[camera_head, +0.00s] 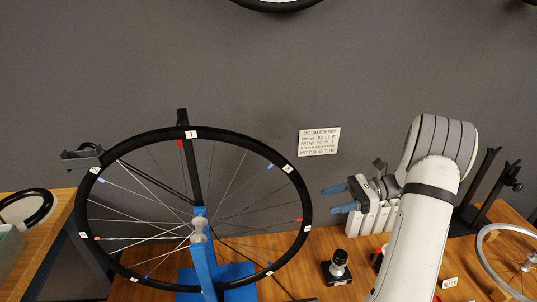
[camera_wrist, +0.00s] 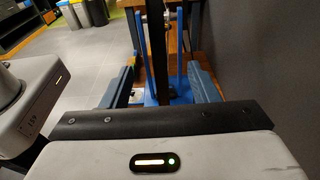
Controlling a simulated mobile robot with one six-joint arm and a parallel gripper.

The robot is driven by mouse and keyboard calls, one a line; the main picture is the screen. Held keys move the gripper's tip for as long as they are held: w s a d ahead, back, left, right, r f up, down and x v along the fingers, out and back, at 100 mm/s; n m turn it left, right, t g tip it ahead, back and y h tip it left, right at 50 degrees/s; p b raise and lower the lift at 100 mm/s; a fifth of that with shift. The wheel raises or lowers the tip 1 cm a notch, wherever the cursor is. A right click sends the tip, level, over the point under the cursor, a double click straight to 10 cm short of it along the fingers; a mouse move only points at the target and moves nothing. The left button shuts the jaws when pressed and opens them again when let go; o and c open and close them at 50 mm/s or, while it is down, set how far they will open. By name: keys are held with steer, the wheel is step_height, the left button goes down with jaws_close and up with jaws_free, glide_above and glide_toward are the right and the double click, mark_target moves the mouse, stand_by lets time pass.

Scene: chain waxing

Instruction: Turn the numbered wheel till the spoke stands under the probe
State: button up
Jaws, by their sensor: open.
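The wheel (camera_head: 247,144) has a black rim, thin spokes and white tags. It stands upright on a blue stand (camera_head: 205,265). The tag at the top reads 1; the others are too small to read. Red and blue marks sit on some spokes near the rim. A dark grey bracket (camera_head: 82,156) beside the rim at upper left may be the probe; I cannot be sure. My gripper (camera_head: 338,198) is open and empty, right of the rim and apart from it. In the wrist view a dark upright strip, likely the rim (camera_wrist: 157,50), shows between its blue fingers.
A sign (camera_head: 319,142) hangs on the grey wall. A black-based stamp-like tool (camera_head: 337,268) stands on the wooden bench below my gripper. A black stand (camera_head: 480,200) and a silver wheel (camera_head: 486,255) are at the right. Bins (camera_wrist: 80,12) show far off in the wrist view.

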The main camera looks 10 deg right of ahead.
mark_target(294, 177)
steer(key=a, duration=0.2)
steer(key=a+f+b, duration=0.1)
steer(key=a, duration=0.2)
steer(key=a+b, duration=0.1)
steer(key=a, duration=0.2)
steer(key=shift+f, duration=0.15)
steer(key=shift+a, duration=0.1)
